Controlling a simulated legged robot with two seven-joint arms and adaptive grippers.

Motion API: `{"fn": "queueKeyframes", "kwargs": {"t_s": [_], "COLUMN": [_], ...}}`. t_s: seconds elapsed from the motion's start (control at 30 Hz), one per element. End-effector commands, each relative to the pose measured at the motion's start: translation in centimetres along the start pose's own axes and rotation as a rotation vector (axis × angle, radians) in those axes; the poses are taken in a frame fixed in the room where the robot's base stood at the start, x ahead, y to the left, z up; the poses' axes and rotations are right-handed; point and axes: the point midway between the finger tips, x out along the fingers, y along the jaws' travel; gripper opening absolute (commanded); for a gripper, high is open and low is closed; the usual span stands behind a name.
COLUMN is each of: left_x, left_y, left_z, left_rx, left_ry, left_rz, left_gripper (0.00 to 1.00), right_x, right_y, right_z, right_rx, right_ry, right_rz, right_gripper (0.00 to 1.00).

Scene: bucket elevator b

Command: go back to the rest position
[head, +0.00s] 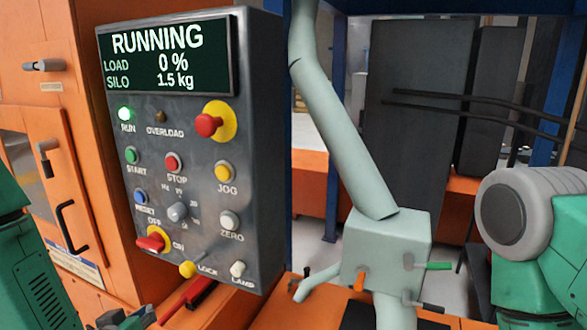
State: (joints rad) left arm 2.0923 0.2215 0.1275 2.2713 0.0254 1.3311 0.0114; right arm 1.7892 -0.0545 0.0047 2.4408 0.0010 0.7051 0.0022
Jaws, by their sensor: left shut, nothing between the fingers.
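My left gripper (128,318) shows only in part at the bottom left edge, below the control panel (190,265). Its dark fingers are shut with nothing between them, and it appears apart from the panel. My left arm comes in along the left edge. My right arm stands at the right edge, and its gripper is outside the picture. The panel's screen (168,55) reads RUNNING, LOAD 0 % and SILO 1.5 kg.
The panel carries a red emergency knob (209,125) and a red-yellow rotary switch (151,241). An orange cabinet (85,120) stands behind it on the left. A pale pipe (340,135) runs down to a grey-green box (385,250) between panel and right arm.

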Motion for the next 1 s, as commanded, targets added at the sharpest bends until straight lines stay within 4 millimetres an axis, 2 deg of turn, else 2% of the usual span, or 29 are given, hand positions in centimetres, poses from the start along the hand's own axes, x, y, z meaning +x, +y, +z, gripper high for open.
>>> {"fn": "queueKeyframes", "kwargs": {"t_s": [0.03,0.2,0.3,0.43,0.53,0.67,1.0], "left_x": [-0.4,-4.1,-7.4,-12.1,-15.1,-17.2,-17.6], "left_y": [-0.5,-2.6,-4.3,-6.4,-7.7,-8.5,-8.7], "left_z": [4.7,17.1,23.5,29.7,32.5,34.0,34.2], "left_rx": [0.034,0.135,0.194,0.26,0.295,0.319,0.322], "left_ry": [-0.106,-0.451,-0.653,-0.88,-1.005,-1.09,-1.106], "left_rz": [0.0,-0.013,-0.027,-0.048,-0.064,-0.075,-0.078], "left_gripper": [0.0,0.0,0.0,0.0,0.0,0.0,0.0], "right_x": [1.2,3.4,4.6,5.9,6.6,6.9,6.8], "right_y": [0.0,0.0,0.0,-0.1,-0.1,-0.1,-0.1], "right_z": [0.1,0.2,0.2,0.3,0.3,0.4,0.4], "right_rx": [0.0,0.0,0.0,0.0,0.0,0.0,0.0], "right_ry": [0.0,0.0,0.0,0.0,0.0,0.0,0.0], "right_rz": [0.0,0.0,0.0,0.0,0.0,0.0,0.0], "right_gripper": [0.0,0.0,0.0,0.0,0.0,0.0,0.0]}}
